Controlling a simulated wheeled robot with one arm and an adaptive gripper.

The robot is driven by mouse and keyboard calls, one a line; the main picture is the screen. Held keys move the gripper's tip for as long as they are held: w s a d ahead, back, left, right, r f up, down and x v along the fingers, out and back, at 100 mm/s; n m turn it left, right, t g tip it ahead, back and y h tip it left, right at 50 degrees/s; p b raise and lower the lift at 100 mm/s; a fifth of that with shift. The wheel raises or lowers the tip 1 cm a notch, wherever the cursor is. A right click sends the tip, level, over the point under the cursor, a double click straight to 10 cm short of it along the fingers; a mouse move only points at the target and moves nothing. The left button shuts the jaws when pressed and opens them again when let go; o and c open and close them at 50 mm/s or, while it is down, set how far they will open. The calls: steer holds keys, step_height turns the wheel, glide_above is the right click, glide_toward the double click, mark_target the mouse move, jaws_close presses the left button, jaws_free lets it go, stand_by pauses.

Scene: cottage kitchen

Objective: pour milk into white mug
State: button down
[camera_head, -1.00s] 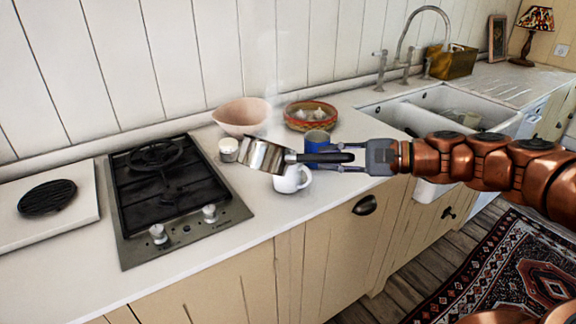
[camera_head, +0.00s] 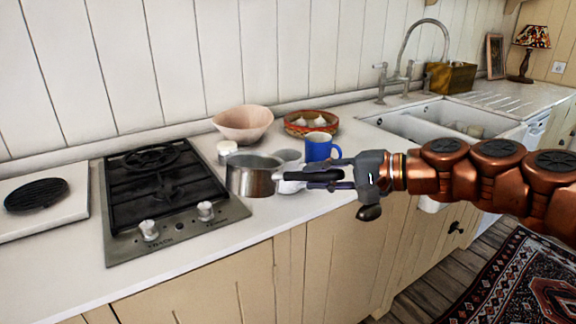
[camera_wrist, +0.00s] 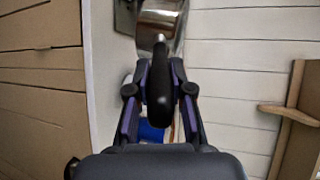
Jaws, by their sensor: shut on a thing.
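My gripper (camera_head: 325,180) is shut on the black handle of a steel saucepan (camera_head: 250,180). The pan is upright and level, beside the stove on its right; whether it touches the counter I cannot tell. Its inside looks grey and I cannot make out milk.
A blue mug (camera_head: 319,150) stands close behind the gripper. A pink bowl (camera_head: 243,124), a small white jar (camera_head: 227,150) and a woven basket (camera_head: 311,123) are behind. The gas stove (camera_head: 165,200) is left, the sink (camera_head: 405,126) right. The counter's front edge is near.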

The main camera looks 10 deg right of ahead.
steer(key=shift+s+a+f+n+t+h+b, duration=0.35)
steer(key=shift+s+a+f+n+b, duration=0.5)
steer(key=shift+b, duration=0.9)
steer(key=shift+a+r, duration=0.1)
steer(key=shift+r, duration=0.15)
stand_by(1.5)
